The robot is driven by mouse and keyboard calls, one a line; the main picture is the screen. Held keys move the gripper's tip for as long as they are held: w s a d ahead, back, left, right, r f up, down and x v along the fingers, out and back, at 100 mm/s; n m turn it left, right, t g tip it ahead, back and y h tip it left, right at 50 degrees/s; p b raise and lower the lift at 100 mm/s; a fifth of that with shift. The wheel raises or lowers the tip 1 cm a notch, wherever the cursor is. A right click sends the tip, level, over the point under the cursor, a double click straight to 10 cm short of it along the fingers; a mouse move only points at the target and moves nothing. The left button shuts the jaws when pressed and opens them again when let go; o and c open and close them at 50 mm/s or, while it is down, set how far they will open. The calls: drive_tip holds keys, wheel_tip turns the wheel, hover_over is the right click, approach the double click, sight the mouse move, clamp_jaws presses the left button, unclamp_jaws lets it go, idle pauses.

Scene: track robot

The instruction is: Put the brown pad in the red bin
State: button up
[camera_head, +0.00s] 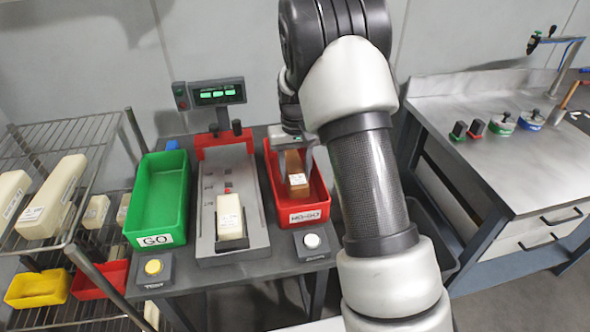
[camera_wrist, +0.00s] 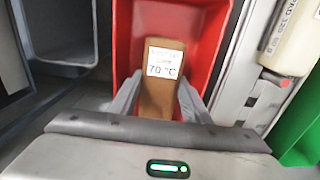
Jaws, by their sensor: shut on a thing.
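The brown pad (camera_head: 296,172) carries a white label and shows inside the outline of the red bin (camera_head: 296,216) in the head view. The bin has a "NO-GO" style label on its front. In the wrist view the brown pad (camera_wrist: 157,100) stands between my two fingers, its label reading 70 °C, with the red bin (camera_wrist: 205,40) around and behind it. My gripper (camera_wrist: 157,103) is shut on the pad. In the head view my gripper (camera_head: 293,142) is at the bin, partly hidden by my arm. I cannot tell whether the pad touches the bin floor.
A green bin (camera_head: 162,165) labelled GO stands at the left. Between the bins is a grey gauge fixture (camera_head: 209,222) holding a cream block (camera_head: 230,216). Buttons (camera_head: 312,241) sit at the table's front. A wire shelf (camera_head: 95,132) stands further left, a steel bench (camera_head: 480,140) at right.

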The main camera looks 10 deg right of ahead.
drive_tip(key=o, duration=1.1)
drive_tip(key=shift+o, duration=0.2)
wheel_tip(320, 180, up, 18)
drive_tip(key=p, duration=0.2)
drive_tip(key=shift+f, duration=0.25)
